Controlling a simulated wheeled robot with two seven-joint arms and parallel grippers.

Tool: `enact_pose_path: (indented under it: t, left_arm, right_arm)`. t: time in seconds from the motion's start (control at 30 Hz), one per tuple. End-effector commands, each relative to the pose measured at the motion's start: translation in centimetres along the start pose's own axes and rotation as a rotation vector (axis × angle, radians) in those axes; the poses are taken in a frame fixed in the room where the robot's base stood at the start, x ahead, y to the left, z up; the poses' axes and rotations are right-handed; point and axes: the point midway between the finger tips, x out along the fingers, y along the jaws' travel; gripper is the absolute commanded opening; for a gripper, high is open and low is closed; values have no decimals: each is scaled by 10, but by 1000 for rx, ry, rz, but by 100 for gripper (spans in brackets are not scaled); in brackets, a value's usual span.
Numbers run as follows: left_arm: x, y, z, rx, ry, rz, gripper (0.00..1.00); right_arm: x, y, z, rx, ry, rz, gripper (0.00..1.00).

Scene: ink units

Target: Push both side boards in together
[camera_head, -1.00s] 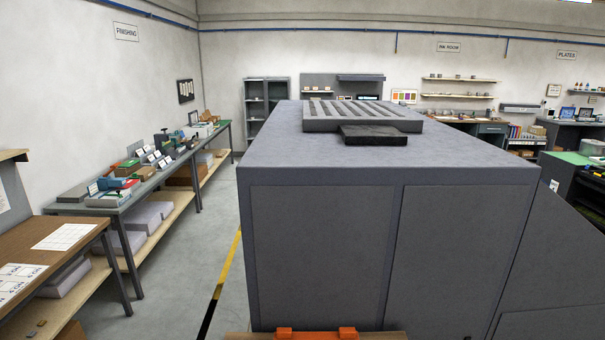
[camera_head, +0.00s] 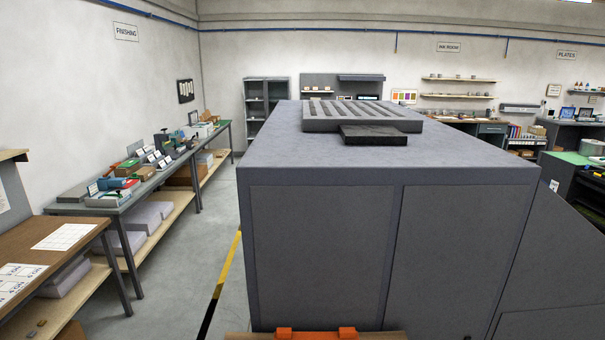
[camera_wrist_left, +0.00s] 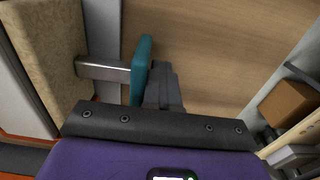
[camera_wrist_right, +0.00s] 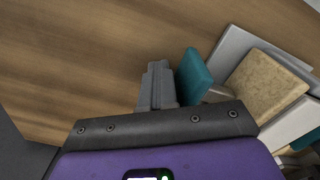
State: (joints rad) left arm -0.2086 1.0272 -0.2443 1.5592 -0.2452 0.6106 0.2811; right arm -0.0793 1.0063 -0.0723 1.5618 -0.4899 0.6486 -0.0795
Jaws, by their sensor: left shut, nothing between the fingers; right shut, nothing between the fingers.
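In the left wrist view, a teal side board (camera_wrist_left: 141,70) stands at the end of a metal bar (camera_wrist_left: 103,68). My left gripper (camera_wrist_left: 165,75) is shut and empty, close against the right of this board; I cannot tell if they touch. In the right wrist view, the other teal side board (camera_wrist_right: 194,76) stands just right of my right gripper (camera_wrist_right: 157,72), which is shut and empty. A narrow gap seems to lie between them. Neither gripper nor board shows in the head view.
Tan speckled blocks lie beyond the boards, one in the left wrist view (camera_wrist_left: 48,50) and one in the right (camera_wrist_right: 262,84). A wooden surface (camera_wrist_right: 100,50) is bare beside the right gripper. A large grey machine (camera_head: 320,250) fills the head view; a loaded bench (camera_head: 115,203) stands left.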

Motion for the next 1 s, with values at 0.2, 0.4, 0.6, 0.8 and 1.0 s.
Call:
enact_pose_path:
  t: [0.2,0.4,0.6,0.8,1.0]
  left_arm:
    - [-5,-10,-1,-1,3,2,0]
    - [-11,-26,-1,-2,3,1,0]
    - [-17,-42,-1,-2,2,1,0]
    - [-20,-50,0,0,0,0,0]
    - [-20,-50,0,0,0,0,0]
  right_arm:
    - [-1,-1,-1,-1,4,-1,0]
    - [-1,-1,-1,-1,4,-1,0]
    - [-1,-1,-1,-1,3,0,0]
    - [-1,-1,-1,-1,3,0,0]
    - [-1,0,-1,-1,3,0,0]
